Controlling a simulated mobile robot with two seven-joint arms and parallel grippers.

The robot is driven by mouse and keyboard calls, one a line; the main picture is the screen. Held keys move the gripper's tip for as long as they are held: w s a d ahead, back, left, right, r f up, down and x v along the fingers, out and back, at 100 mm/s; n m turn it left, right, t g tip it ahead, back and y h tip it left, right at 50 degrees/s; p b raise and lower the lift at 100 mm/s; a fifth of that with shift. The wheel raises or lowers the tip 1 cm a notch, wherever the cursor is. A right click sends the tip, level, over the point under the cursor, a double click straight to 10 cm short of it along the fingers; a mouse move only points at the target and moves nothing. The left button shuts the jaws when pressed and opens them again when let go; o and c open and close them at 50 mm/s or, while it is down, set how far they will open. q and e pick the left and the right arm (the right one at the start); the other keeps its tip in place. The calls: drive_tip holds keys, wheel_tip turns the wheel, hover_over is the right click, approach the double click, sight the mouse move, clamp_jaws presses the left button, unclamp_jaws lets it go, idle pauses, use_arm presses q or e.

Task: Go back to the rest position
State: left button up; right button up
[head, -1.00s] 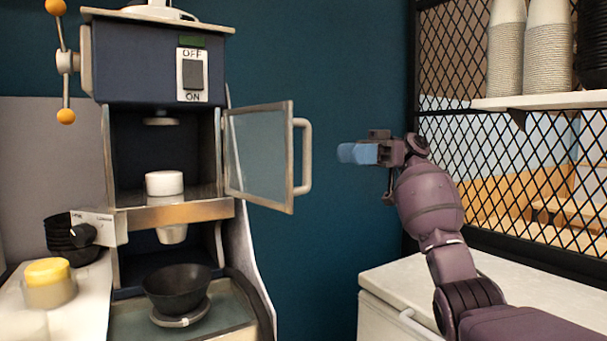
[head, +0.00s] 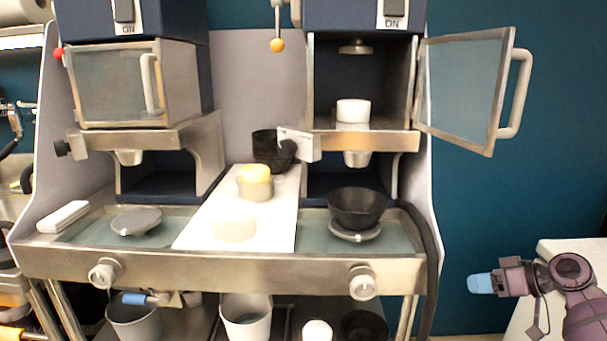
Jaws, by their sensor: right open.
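My right gripper (head: 480,283) is at the lower right of the head view, right of the machine counter and apart from it. Its blue fingertips point left and hold nothing that I can see; they are seen nearly edge-on, with the jaws open. A black bowl (head: 357,208) stands on a round grey plate (head: 355,234) below. The left machine's door (head: 112,82) is shut.
A yellow-topped container (head: 255,183) and a black stack (head: 272,148) stand on the white board (head: 205,212) between the machines. A grey plate (head: 137,221) lies at left. Buckets (head: 246,318) stand underneath. A white cabinet (head: 575,246) is at far right; bare wall lies between.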

drive_tip(key=s+a+f+m+t+h+p, duration=0.1)
drive_tip(key=s+a+f+m+h, duration=0.15)
drive_tip(key=s+f, duration=0.65)
drive_tip(key=s+a+f+m+h, duration=0.1)
drive_tip(key=s+f+h, duration=0.2)
drive_tip(key=s+f, duration=0.6)
drive_tip(key=s+a+f+t+h, duration=0.1)
drive_tip(key=s+a, duration=0.3)
drive_tip(key=s, duration=0.4)
drive_tip(key=s+a+f+t+h+p, duration=0.1)
drive_tip(key=s+a, duration=0.3)
drive_tip(key=s, duration=0.5)
drive_tip(key=shift+f+h, duration=0.75)
drive_tip(key=shift+f, duration=0.05)
